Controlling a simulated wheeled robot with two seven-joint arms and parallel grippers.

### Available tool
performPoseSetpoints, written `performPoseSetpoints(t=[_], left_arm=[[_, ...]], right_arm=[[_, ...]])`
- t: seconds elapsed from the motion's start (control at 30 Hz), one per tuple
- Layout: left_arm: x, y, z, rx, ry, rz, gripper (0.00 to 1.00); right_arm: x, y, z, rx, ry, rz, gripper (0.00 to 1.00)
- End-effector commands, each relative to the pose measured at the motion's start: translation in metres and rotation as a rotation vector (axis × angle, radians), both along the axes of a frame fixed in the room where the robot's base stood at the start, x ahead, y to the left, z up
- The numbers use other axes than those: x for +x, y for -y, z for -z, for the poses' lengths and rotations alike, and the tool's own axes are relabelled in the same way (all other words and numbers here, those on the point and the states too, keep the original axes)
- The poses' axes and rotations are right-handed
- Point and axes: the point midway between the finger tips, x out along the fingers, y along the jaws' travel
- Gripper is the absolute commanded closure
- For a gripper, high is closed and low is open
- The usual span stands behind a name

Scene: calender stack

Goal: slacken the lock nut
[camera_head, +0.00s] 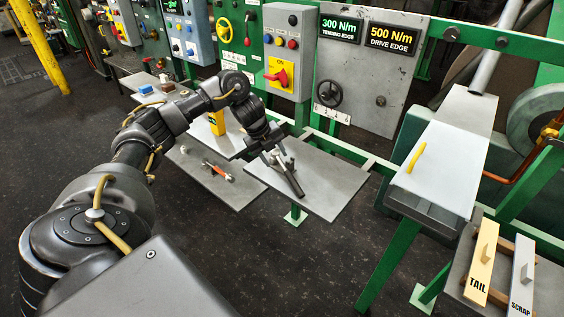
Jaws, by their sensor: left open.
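No lock nut can be made out for certain at this size. My left gripper (277,158) is open over a grey plate (325,185) at the middle of the view. A dark bar-shaped tool (291,181) slants across this plate just below the fingers. A small pale metal piece shows at its upper end, partly hidden by the fingers, and I cannot tell whether they touch it. A wrench with a red-orange part (217,170) lies on a lower grey shelf (238,194) to the left. My right gripper is not in view.

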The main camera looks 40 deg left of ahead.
Motion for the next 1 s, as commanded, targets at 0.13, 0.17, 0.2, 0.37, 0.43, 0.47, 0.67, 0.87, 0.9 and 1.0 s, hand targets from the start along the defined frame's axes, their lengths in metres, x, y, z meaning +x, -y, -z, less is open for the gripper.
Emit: performPoseSetpoints(t=[0.13,0.17,0.2,0.37,0.43,0.47,0.67,0.87,0.9,1.0], left_arm=[[0.010,0.010,0.026,-0.006,-0.005,0.006,0.52],[0.012,0.011,0.027,-0.004,-0.004,0.007,0.52],[0.015,0.012,0.032,-0.005,-0.003,0.008,0.52],[0.018,0.012,0.045,-0.003,-0.002,0.005,0.52],[0.018,0.011,0.046,-0.002,-0.001,0.004,0.52],[0.018,0.011,0.046,-0.002,-0.001,0.003,0.52],[0.025,0.017,0.060,-0.005,-0.004,0.004,0.52],[0.035,0.022,0.086,-0.004,-0.003,0.001,0.52],[0.036,0.023,0.089,-0.003,-0.003,0.001,0.52],[0.038,0.023,0.093,-0.002,-0.001,0.002,0.52]], right_arm=[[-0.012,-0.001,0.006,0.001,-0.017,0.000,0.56],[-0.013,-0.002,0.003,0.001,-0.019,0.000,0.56],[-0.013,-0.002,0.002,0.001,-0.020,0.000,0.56],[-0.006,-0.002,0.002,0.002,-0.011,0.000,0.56],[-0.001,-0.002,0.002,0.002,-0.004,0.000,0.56],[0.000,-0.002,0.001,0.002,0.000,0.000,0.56],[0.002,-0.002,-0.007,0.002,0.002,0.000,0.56],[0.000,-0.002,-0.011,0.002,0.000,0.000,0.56],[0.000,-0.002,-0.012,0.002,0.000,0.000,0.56],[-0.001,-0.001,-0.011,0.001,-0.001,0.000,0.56]])
